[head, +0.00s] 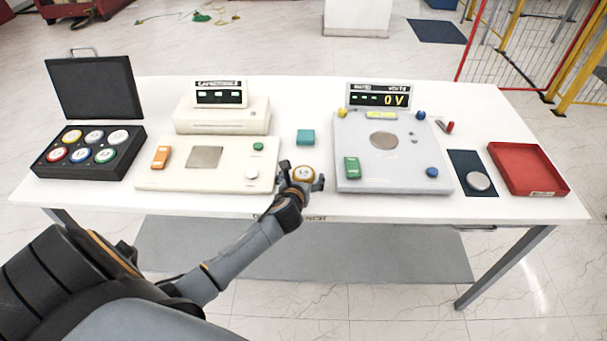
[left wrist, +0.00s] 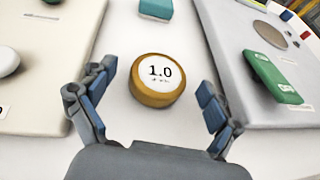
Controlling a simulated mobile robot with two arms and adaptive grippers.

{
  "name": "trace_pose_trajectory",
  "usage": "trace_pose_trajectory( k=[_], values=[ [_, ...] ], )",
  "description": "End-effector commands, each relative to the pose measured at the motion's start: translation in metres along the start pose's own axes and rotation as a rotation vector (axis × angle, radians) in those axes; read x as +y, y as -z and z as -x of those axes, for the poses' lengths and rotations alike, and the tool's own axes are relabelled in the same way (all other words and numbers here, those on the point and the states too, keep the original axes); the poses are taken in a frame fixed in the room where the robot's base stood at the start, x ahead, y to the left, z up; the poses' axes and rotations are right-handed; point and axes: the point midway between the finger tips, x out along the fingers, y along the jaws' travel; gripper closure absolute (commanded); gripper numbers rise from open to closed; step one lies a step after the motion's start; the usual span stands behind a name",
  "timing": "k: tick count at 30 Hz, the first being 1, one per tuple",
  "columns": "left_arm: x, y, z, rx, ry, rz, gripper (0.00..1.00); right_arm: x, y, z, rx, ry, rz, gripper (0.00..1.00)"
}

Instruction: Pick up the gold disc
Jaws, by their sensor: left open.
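The gold disc (head: 303,174) has a white top and sits on the white table between the two devices. In the left wrist view the gold disc (left wrist: 157,80) shows "1.0" on its top and a gold rim. My left gripper (head: 304,180) is open at the disc. In the left wrist view its two fingers (left wrist: 153,103) stand apart, one to each side of the disc, with visible gaps. My right gripper is not in view.
A cream device (head: 210,178) is left of the disc and a grey device (head: 390,155) right of it. A teal block (head: 306,137) lies behind. A black case (head: 50,172) with several discs, a dark mat (head: 470,160) and a red tray (head: 528,190) stand farther out.

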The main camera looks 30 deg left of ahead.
Motion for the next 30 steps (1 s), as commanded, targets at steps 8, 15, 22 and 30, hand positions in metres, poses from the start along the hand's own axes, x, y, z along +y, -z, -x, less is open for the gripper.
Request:
trace_pose_trajectory(
  k=[8, 15, 22, 30],
  values=[
    [0.000, 0.000, -0.017, 0.000, 0.000, 0.000, 0.10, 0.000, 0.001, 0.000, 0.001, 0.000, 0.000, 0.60],
    [0.000, 0.000, -0.017, 0.000, 0.000, 0.000, 0.29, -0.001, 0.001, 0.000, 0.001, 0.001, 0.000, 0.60],
    [0.001, 0.000, -0.017, 0.000, 0.000, -0.001, 0.75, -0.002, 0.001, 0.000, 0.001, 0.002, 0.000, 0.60],
    [0.001, -0.001, -0.017, -0.002, 0.000, -0.001, 0.82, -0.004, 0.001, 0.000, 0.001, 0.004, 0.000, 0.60]
  ],
)
